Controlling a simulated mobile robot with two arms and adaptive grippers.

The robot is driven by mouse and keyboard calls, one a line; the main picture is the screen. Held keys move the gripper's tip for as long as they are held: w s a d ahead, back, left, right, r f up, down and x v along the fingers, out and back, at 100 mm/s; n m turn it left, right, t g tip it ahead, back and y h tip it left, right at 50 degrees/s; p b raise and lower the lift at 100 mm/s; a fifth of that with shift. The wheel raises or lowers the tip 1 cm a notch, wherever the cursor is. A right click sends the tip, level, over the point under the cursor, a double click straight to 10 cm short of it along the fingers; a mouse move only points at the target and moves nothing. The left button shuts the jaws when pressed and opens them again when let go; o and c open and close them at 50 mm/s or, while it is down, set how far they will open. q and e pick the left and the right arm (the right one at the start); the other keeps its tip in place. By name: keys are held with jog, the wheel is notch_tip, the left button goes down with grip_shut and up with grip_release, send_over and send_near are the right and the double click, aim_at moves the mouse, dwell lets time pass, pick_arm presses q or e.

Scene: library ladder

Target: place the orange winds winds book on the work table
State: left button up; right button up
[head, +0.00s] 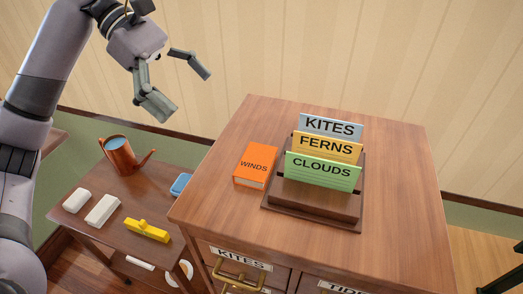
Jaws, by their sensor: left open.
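The orange book marked WINDS (256,166) lies flat on top of the wooden drawer cabinet (225,195), just left of the card holder. My left gripper (182,93) is open and empty, up and to the left of the orange book, with its fingers spread apart in front of the wall. A low wooden side table (115,240) stands left of the cabinet; whether it is the work table I cannot tell. My right gripper is out of view.
A dark holder (312,203) carries KITES, FERNS and CLOUDS cards beside the book. The side table bears a copper watering can (122,156), white blocks (102,210), a yellow item (147,231) and a blue item (181,185). The cabinet top's right side is clear.

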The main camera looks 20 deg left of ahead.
pick_arm(q)
send_near(255, 160)
jog(key=p+x, duration=0.1)
jog(key=x, duration=0.2)
jog(key=shift+d+f, duration=0.25)
jog(key=shift+d, duration=0.05)
jog(key=shift+d+f, duration=0.2)
jog(key=p+x, duration=0.1)
jog(key=x, duration=0.2)
jog(key=shift+s+d+f, duration=0.1)
jog(key=shift+d+f, duration=0.1)
jog(key=shift+f, duration=0.05)
jog(key=shift+d+f, duration=0.35)
jog(key=shift+d, duration=0.05)
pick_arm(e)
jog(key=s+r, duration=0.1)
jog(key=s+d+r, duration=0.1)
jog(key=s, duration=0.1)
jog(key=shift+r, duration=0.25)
pick_arm(q)
jog(key=shift+a, duration=0.1)
jog(key=shift+c, duration=0.6)
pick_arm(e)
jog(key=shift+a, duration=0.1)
pick_arm(q)
jog(key=c, duration=1.2)
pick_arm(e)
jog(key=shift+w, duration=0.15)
